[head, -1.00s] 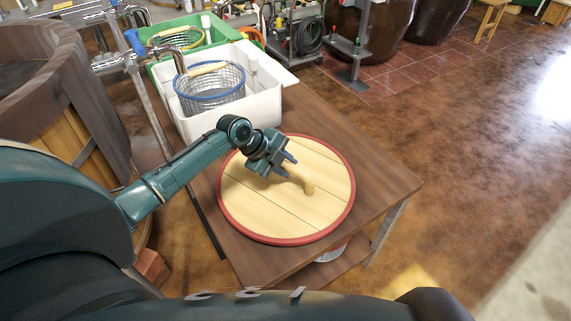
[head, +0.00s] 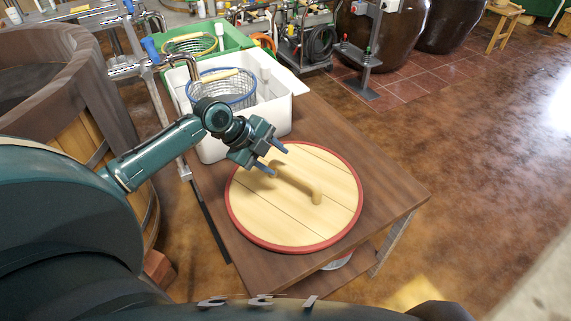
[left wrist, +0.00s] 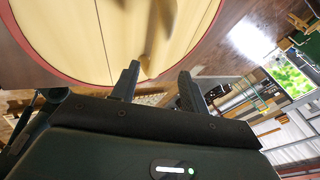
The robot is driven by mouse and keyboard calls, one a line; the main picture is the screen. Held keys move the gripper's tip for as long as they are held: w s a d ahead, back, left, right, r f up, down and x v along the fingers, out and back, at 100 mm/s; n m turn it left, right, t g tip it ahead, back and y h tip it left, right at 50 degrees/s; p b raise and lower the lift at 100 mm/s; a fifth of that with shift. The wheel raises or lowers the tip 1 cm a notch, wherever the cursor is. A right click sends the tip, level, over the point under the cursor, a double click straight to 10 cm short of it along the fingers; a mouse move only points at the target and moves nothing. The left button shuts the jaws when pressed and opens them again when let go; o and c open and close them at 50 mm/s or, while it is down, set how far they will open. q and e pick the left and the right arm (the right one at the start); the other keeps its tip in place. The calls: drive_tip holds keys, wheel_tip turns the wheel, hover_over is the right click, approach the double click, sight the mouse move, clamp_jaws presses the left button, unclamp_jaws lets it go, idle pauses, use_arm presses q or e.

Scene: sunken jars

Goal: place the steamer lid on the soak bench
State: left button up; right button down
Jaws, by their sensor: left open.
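The steamer lid (head: 290,222) is a round pale wooden disc with a red rim and a wooden bar handle (head: 297,184). It lies flat on the brown wooden bench (head: 375,185); I take this to be the soak bench. My left gripper (head: 279,160) is open and empty, above the lid's far left part, apart from the handle. In the left wrist view the lid (left wrist: 75,35) fills the upper left, beyond the open fingers (left wrist: 157,85), with part of the handle (left wrist: 160,35) above them. My right gripper is not in view.
A white basin (head: 275,112) with a blue-rimmed wire basket (head: 222,90) stands on the bench's far end. A green crate (head: 232,42) is behind it. A large wooden tub (head: 85,110) stands at the left. The floor at the right is clear.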

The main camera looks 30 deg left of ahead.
use_arm(q)
drive_tip(key=s+d+f+n, duration=0.2)
drive_tip(key=s+d, duration=0.1)
drive_tip(key=s+d+f+n+t, duration=0.1)
drive_tip(key=s+d+f+n, duration=0.1)
drive_tip(key=s+d+n, duration=0.1)
drive_tip(key=s+d+f+n+t, duration=0.1)
drive_tip(key=s+d+f+n, duration=0.2)
drive_tip(key=d, duration=0.2)
drive_tip(key=shift+s+d+h, duration=0.2)
drive_tip(key=shift+s+h, duration=0.1)
drive_tip(key=shift+h, duration=0.1)
drive_tip(key=s+d+r+n+t+y, duration=0.1)
drive_tip(key=s+d+r+n+t, duration=0.2)
drive_tip(key=s+n, duration=0.5)
drive_tip(key=d+n+t, duration=0.1)
drive_tip(key=d+n, duration=0.1)
drive_tip(key=n, duration=0.1)
drive_tip(key=shift+s+d+t, duration=0.15)
drive_tip(key=shift+s+t, duration=0.05)
drive_tip(key=shift+t, duration=0.2)
drive_tip(key=shift+r, duration=0.1)
